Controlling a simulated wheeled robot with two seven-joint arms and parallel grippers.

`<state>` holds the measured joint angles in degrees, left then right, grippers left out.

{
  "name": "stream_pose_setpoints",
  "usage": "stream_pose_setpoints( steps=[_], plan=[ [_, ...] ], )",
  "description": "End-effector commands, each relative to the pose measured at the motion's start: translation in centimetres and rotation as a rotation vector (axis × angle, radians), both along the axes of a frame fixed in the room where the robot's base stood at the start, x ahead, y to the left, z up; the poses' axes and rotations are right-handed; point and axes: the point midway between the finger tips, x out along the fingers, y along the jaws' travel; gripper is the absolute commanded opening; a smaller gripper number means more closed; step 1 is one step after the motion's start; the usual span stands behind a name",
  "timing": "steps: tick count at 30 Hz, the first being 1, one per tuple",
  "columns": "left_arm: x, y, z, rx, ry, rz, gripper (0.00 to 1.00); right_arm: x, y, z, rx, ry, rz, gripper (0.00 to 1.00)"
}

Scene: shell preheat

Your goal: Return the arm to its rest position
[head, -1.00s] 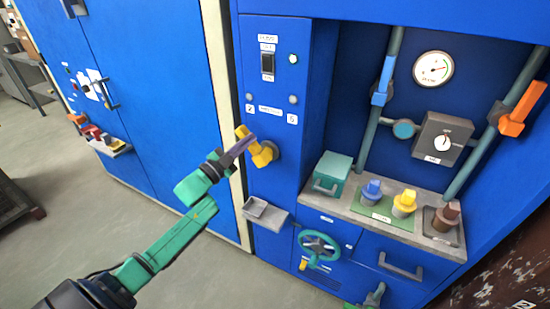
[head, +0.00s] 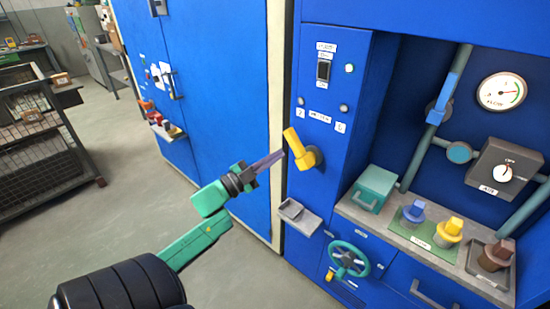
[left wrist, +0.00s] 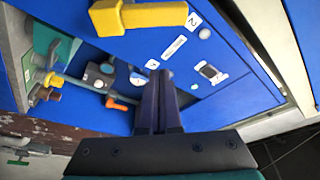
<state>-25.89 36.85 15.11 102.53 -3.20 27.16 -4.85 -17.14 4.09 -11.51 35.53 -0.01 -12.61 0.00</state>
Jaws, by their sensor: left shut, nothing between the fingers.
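My left gripper (head: 268,161) is shut and empty in the head view, its purple-grey fingers pointing right toward the blue cabinet. It is apart from the yellow handle (head: 299,147), which sticks out of the cabinet front just right of the fingertips and is tilted up to the left. In the left wrist view the closed fingers (left wrist: 158,90) show at the centre, and the yellow handle (left wrist: 140,16) is at the top edge. My green left arm reaches in from the lower left. My right gripper is in neither view now.
A small grey tray (head: 298,217) juts from the cabinet below the handle. A teal handwheel (head: 348,259) is lower right. A shelf (head: 425,243) holds a teal box and several coloured plugs. A mesh cart (head: 45,150) stands far left. Floor between cart and cabinet is clear.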

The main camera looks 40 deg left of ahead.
Motion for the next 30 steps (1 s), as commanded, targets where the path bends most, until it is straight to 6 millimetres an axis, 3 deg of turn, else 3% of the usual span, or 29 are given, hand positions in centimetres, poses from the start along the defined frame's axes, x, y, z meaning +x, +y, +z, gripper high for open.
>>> stream_pose_setpoints(
  steps=[11,14,17,20,21,23,24,26,30],
  plan=[
    [0.1,0.0,-0.1,-0.001,0.002,0.001,0.0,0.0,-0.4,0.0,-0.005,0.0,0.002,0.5],
    [0.1,0.8,-1.9,-0.02,0.041,0.029,0.0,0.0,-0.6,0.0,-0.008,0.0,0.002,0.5],
    [0.0,2.8,-7.6,-0.079,0.161,0.108,0.0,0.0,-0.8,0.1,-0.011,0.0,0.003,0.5],
    [-1.4,4.6,-16.5,-0.162,0.351,0.219,0.0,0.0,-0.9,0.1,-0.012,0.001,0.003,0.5],
    [-2.4,4.9,-20.3,-0.194,0.432,0.26,0.0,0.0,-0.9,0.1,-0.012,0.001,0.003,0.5],
    [-4.3,5.0,-25.7,-0.24,0.554,0.317,0.0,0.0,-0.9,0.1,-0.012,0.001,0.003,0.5],
    [-5.8,4.7,-29.3,-0.269,0.638,0.352,0.0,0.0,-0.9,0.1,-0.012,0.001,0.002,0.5],
    [-8.4,3.8,-34.3,-0.307,0.761,0.4,0.0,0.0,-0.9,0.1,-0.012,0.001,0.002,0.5],
    [-16.0,0.2,-44.8,-0.374,1.058,0.49,0.0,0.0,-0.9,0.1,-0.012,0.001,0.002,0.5]
  ],
)
